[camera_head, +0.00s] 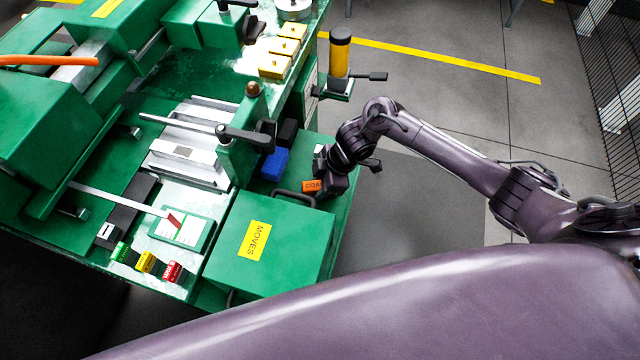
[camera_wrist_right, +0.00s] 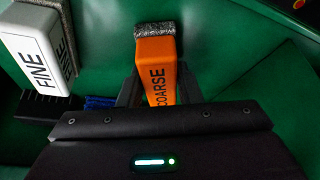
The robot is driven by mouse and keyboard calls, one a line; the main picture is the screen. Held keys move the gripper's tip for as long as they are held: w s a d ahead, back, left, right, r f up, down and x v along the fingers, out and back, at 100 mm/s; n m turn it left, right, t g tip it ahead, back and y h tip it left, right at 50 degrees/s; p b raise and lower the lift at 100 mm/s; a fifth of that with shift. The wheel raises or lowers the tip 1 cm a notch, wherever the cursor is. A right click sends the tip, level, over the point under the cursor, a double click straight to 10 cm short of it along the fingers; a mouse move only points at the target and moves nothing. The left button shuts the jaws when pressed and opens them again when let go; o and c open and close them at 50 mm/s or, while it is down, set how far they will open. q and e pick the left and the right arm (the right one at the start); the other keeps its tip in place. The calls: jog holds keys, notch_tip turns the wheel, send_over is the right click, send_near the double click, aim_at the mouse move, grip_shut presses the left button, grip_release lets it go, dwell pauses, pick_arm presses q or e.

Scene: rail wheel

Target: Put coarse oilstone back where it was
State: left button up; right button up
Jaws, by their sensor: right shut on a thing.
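The coarse oilstone is an orange block lettered COARSE with a rough grey end; it shows in the right wrist view (camera_wrist_right: 157,75) and as a small orange patch in the head view (camera_head: 311,186). My right gripper (camera_wrist_right: 157,92) is shut on it, one finger at each side. In the head view my right gripper (camera_head: 325,182) is at the right edge of the green bench, just beyond the green MOVES box. A white block lettered FINE (camera_wrist_right: 38,50) stands left of the coarse stone in the wrist view. My left gripper is not in view.
The green box labelled MOVES (camera_head: 285,235) has a dark handle beside my right gripper. A blue block (camera_head: 274,164) lies just left of the gripper. A black and yellow cylinder (camera_head: 339,55) stands farther back. Open grey floor lies to the right.

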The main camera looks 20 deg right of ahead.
jog(key=shift+f, duration=0.1)
jog(key=o, duration=1.1)
jog(key=shift+r, duration=0.3)
jog(key=v, duration=1.1)
jog(key=shift+d+r, duration=0.15)
jog(key=shift+r, duration=0.2)
jog(key=shift+s+f, duration=0.1)
jog(key=shift+s, duration=0.1)
